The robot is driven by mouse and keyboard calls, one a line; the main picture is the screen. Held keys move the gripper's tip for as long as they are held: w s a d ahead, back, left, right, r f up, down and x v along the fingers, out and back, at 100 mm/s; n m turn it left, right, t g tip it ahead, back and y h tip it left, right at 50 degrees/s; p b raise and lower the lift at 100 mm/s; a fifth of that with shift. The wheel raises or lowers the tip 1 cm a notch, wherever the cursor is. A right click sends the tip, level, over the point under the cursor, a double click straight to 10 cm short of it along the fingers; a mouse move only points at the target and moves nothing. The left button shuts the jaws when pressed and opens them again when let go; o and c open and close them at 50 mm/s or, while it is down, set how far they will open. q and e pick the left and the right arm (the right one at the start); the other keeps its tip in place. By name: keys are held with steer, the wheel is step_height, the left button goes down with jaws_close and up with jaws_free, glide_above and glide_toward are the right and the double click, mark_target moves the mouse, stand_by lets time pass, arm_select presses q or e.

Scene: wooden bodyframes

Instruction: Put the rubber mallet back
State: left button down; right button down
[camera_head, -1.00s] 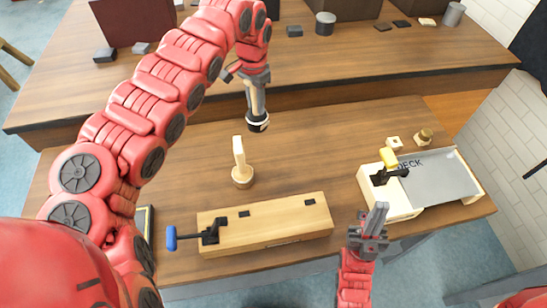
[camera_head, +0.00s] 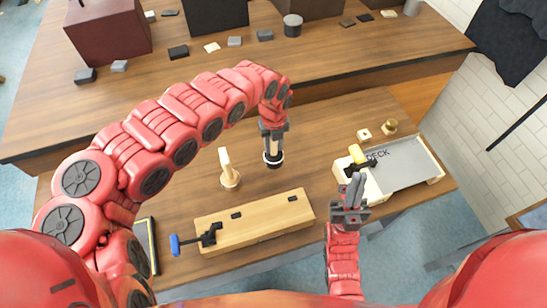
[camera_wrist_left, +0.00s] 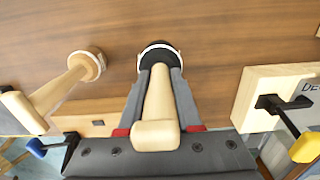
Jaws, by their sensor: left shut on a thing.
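My left gripper (camera_head: 273,133) is shut on the rubber mallet (camera_head: 273,159), around its pale wooden handle. The mallet hangs head down, close to the front bench; I cannot tell whether it touches the wood. In the left wrist view, its handle (camera_wrist_left: 158,100) lies between the fingers of my left gripper (camera_wrist_left: 158,85), with the black head and its pale ring (camera_wrist_left: 158,55) beyond them. My right gripper (camera_head: 354,184) is empty, its fingers close together, in front of the box with the grey panel.
A wooden mallet (camera_head: 229,178) stands head down left of the held one. A long wooden block (camera_head: 255,222) with a blue-handled clamp (camera_head: 190,242) lies in front. The box marked DECK (camera_head: 405,170) stands at right with a yellow-handled clamp (camera_head: 357,154). The rear bench (camera_head: 140,100) holds several small blocks.

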mark_target(273, 155)
arm_select(q)
steer(key=shift+f, duration=0.95)
step_height(273, 155, down, 3)
steer(key=shift+f+p, duration=0.1)
steer(key=shift+p, duration=0.35)
steer(key=shift+f, duration=0.25)
steer(key=shift+f, duration=0.15)
steer(key=c, duration=0.6)
jaws_free()
